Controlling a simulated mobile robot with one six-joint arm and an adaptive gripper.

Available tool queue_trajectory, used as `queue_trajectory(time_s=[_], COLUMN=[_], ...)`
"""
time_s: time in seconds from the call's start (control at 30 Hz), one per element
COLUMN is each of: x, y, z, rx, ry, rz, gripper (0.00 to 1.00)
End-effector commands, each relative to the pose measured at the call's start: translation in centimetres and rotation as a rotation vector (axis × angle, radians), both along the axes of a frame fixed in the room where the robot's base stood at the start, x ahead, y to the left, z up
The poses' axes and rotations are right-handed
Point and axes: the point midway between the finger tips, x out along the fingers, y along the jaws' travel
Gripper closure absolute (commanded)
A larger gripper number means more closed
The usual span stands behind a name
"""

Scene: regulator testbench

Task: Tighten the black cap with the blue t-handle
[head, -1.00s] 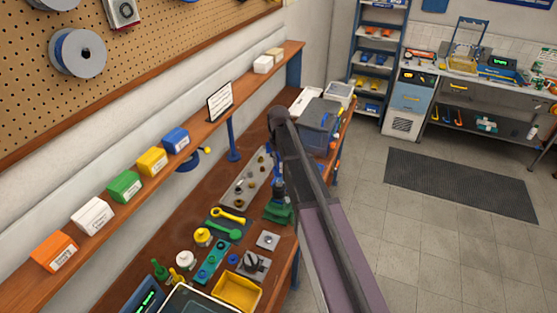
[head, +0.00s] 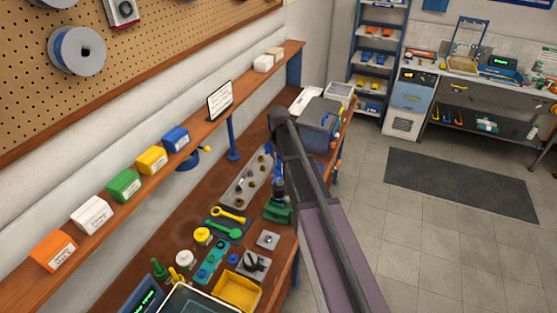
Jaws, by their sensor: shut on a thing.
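My gripper (head: 278,184) is at the far part of the wooden bench, pointing down behind my own forearm and mostly hidden by it. It is shut on the blue t-handle, of which only small blue parts show beside the arm. Just below the gripper is a green fixture (head: 278,212) on the bench. The black cap cannot be made out; the spot under the gripper is small and partly covered, so I cannot tell whether the handle touches it.
A grey plate with several small fittings (head: 239,191) lies left of the gripper. Yellow and green wrenches (head: 229,215), a black knob on a plate (head: 254,262) and a yellow tray (head: 237,292) are nearer. A grey bin (head: 319,125) stands behind. A shelf (head: 205,124) runs along the wall.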

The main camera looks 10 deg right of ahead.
Motion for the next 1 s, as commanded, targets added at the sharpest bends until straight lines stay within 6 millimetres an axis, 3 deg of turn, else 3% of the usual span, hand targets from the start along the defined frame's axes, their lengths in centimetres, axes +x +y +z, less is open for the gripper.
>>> queue_trajectory(time_s=[0.6,1.0], x=[0.0,0.0], y=[0.0,0.0], z=[-4.2,-5.3], rx=[-0.001,0.000], ry=[0.001,0.000], rz=[0.000,0.000], gripper=[1.00,1.00])
